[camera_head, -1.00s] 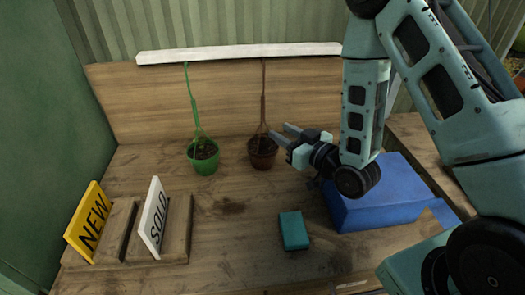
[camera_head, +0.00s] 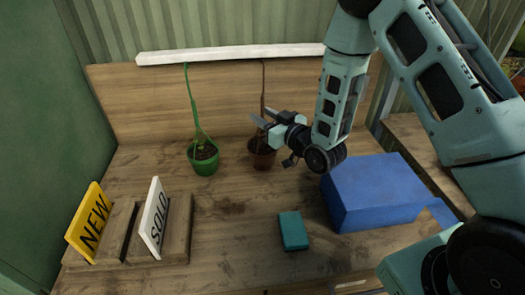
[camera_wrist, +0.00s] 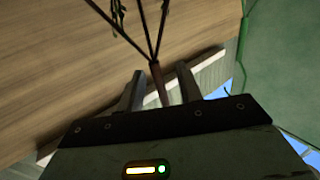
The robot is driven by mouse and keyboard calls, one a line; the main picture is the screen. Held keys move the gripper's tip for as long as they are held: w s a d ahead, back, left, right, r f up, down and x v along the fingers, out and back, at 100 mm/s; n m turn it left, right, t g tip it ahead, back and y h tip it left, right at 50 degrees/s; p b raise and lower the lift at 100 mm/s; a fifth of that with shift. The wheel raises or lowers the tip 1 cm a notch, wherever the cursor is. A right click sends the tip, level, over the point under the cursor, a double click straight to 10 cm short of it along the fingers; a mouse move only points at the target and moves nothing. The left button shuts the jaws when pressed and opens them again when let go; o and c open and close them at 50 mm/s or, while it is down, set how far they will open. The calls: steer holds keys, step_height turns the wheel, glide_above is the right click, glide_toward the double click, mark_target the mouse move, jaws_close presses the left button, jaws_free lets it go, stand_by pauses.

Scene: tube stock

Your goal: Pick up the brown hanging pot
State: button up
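The brown hanging pot (camera_head: 262,157) stands on the wooden bench against the back board, with its thin brown hanger (camera_head: 263,80) rising above it. My gripper (camera_head: 262,114) is at the hanger, above the pot's rim, coming from the right. In the wrist view the brown hanger stem (camera_wrist: 159,84) is between my two open fingers (camera_wrist: 161,85), with a gap on each side. Its three cords spread away from the stem there. Part of the hanger and pot top is hidden behind the gripper in the head view.
A green hanging pot (camera_head: 204,160) stands left of the brown one. A white rail (camera_head: 230,53) runs above the back board. A blue box (camera_head: 375,190) is at right, a teal block (camera_head: 293,231) in front. NEW (camera_head: 89,222) and SOLD (camera_head: 153,217) signs stand at left.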

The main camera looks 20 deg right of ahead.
steer(key=shift+p+x, duration=0.45)
steer(key=shift+x, duration=1.15)
steer(key=shift+d+r, duration=0.1)
steer(key=shift+c, duration=0.2)
jaws_close()
